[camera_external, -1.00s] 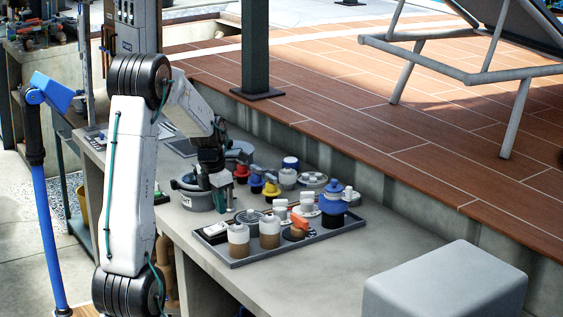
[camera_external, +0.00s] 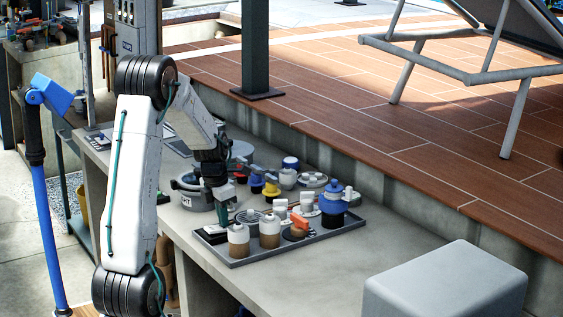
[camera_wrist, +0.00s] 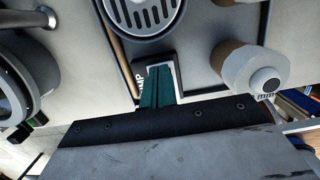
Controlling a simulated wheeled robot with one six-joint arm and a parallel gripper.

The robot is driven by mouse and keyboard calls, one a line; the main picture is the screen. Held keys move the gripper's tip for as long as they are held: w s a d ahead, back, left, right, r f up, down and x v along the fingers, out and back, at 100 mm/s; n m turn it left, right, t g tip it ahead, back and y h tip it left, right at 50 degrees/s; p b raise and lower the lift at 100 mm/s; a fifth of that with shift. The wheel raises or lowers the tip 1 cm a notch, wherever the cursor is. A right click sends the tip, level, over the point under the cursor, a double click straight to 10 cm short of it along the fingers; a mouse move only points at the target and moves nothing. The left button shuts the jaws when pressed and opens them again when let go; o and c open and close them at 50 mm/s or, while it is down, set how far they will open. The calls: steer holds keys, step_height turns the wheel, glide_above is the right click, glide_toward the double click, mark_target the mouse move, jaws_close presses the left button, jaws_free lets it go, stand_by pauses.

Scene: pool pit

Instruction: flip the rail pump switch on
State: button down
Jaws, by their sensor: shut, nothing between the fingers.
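The pump switch (camera_external: 208,232) is a small dark and white unit at the near left end of the grey tray (camera_external: 262,252). In the wrist view, the gripper (camera_wrist: 158,72) overlaps the plate. I cannot tell whether the tips touch it, and the rocker's position is hidden.
White-and-brown jars (camera_external: 238,243) stand close to the right of the switch in the tray. A round grate (camera_wrist: 143,12) lies beside it. A grey pot (camera_external: 192,200) stands behind the tray. The counter's right part is clear up to a grey block (camera_external: 445,285).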

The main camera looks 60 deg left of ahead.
steer(key=shift+s, duration=0.2)
steer(key=shift+s+r, duration=0.25)
steer(key=shift+s, duration=0.35)
step_height(320, 180, up, 14)
steer(key=w, duration=0.2)
steer(key=shift+f, duration=0.1)
stand_by(0.4)
